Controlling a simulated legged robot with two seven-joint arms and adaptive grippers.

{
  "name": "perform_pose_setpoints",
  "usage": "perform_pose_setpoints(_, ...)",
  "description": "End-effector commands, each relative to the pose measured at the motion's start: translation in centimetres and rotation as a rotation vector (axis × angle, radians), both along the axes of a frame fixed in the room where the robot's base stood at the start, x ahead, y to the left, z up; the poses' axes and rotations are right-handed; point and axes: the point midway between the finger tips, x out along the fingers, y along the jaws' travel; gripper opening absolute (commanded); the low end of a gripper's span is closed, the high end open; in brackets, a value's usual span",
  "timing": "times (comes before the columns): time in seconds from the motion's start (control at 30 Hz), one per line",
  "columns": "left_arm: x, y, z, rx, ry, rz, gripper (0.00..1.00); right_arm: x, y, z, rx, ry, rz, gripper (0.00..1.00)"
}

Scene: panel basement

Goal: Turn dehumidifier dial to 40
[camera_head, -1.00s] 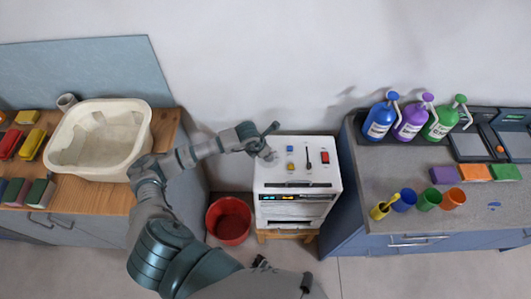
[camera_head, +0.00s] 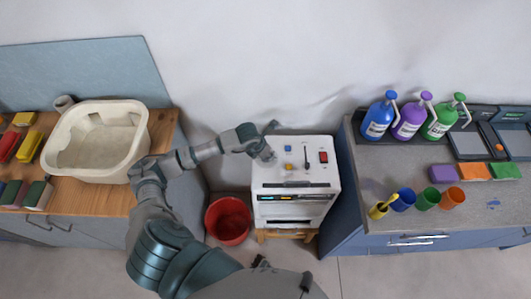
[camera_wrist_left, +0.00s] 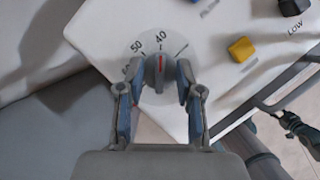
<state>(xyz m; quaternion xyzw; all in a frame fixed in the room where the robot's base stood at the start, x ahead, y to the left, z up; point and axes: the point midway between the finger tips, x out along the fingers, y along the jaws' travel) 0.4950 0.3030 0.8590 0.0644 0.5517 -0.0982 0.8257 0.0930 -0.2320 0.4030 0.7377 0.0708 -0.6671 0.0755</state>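The white dehumidifier (camera_head: 262,200) stands in the middle of the head view. Its dial (camera_wrist_left: 158,75) shows in the left wrist view as a grey knob with a red pointer line, on a round scale marked 40, 50 and 60. The red line points up, close to the 40 mark. My left gripper (camera_head: 268,155) is over the left part of the dehumidifier's top. In the left wrist view its two fingers (camera_wrist_left: 156,92) stand on either side of the knob, with visible gaps, so it looks open. The right gripper cannot be made out.
A blue button (camera_head: 288,149), a yellow button (camera_head: 289,167), a dark lever (camera_head: 307,157) and a red switch (camera_head: 323,157) are on the same top. A red bucket (camera_head: 228,238) stands left of the dehumidifier. Counters flank it; the right one (camera_head: 372,165) is close.

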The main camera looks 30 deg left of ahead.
Motion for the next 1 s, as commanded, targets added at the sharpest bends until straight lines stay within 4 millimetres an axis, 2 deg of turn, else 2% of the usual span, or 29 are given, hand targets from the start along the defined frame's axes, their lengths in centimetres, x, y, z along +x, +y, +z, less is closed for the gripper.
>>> perform_pose_setpoints(0.1,-0.1,0.1,0.0,0.0,0.001,0.0,0.35,0.8,0.7,0.1,0.01,-0.009,-0.005,0.4)
perform_pose_setpoints(0.27,-0.5,0.3,1.3,0.001,0.0,0.0,0.35,0.6,0.7,0.1,0.008,-0.009,-0.004,0.4)
perform_pose_setpoints(0.6,-3.0,0.9,8.0,0.003,-0.001,-0.001,0.35,0.4,0.5,0.1,0.007,-0.006,-0.002,0.4)
perform_pose_setpoints(0.7,-3.6,1.0,9.5,0.002,0.001,-0.001,0.35,0.4,0.4,0.1,0.007,-0.006,-0.002,0.4)
perform_pose_setpoints(0.83,-4.0,1.1,10.6,0.001,0.003,-0.001,0.35,0.4,0.4,0.1,0.007,-0.006,-0.002,0.4)
perform_pose_setpoints(1.0,-4.2,1.1,10.9,0.0,0.004,0.0,0.35,0.4,0.4,0.1,0.006,-0.005,-0.002,0.4)
